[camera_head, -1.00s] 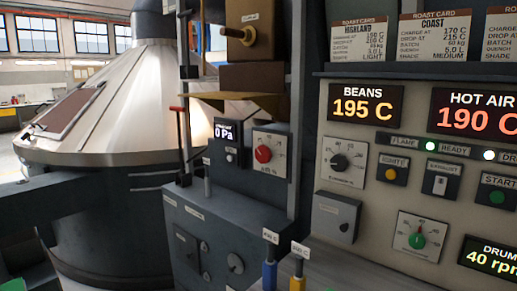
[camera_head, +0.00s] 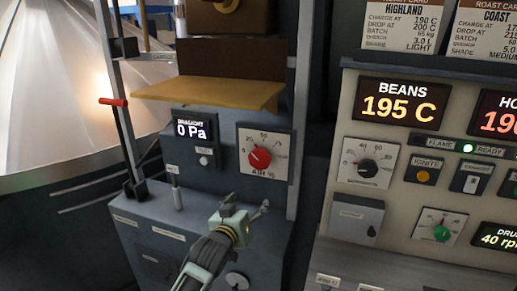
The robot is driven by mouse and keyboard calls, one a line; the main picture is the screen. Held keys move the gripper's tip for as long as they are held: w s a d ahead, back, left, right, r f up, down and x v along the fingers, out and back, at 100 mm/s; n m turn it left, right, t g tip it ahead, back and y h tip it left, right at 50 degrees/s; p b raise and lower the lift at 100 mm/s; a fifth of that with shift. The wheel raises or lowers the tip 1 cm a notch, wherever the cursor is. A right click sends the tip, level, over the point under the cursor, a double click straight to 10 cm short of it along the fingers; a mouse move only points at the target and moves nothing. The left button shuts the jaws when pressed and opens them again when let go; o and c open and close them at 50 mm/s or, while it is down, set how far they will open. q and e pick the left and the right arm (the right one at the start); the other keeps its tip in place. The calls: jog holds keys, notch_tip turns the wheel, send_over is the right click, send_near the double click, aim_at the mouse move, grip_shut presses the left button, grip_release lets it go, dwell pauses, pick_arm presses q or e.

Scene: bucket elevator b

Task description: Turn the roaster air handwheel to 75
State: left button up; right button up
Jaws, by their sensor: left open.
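The air handwheel is a small red knob (camera_head: 260,158) on a white square dial plate (camera_head: 279,142) marked AIR %, with numbers around it. It sits on the dark grey cabinet left of the control panel. Its exact setting is too small to read. My left gripper (camera_head: 247,207) is open and empty, below the dial plate and apart from the red knob, in front of the cabinet. My right gripper is not in view.
A draught display (camera_head: 191,129) reads 0 Pa left of the dial. A yellowish ledge (camera_head: 208,92) juts out above it. A grey upright post (camera_head: 301,110) stands right of the dial. The control panel (camera_head: 345,120) with knobs and displays is farther right.

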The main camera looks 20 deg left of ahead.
pick_arm(q)
jog(key=t, duration=0.2)
send_near(259, 160)
jog(key=w, duration=0.3)
jog(key=shift+w+d+r+p, duration=0.15)
jog(key=shift+w+p, duration=0.4)
jog(key=shift+w, duration=0.05)
jog(key=w+p, duration=0.1)
jog(key=w, duration=0.3)
jog(key=shift+w, duration=0.4)
jog(key=shift+w+p, duration=0.35)
jog(key=shift+w, duration=0.55)
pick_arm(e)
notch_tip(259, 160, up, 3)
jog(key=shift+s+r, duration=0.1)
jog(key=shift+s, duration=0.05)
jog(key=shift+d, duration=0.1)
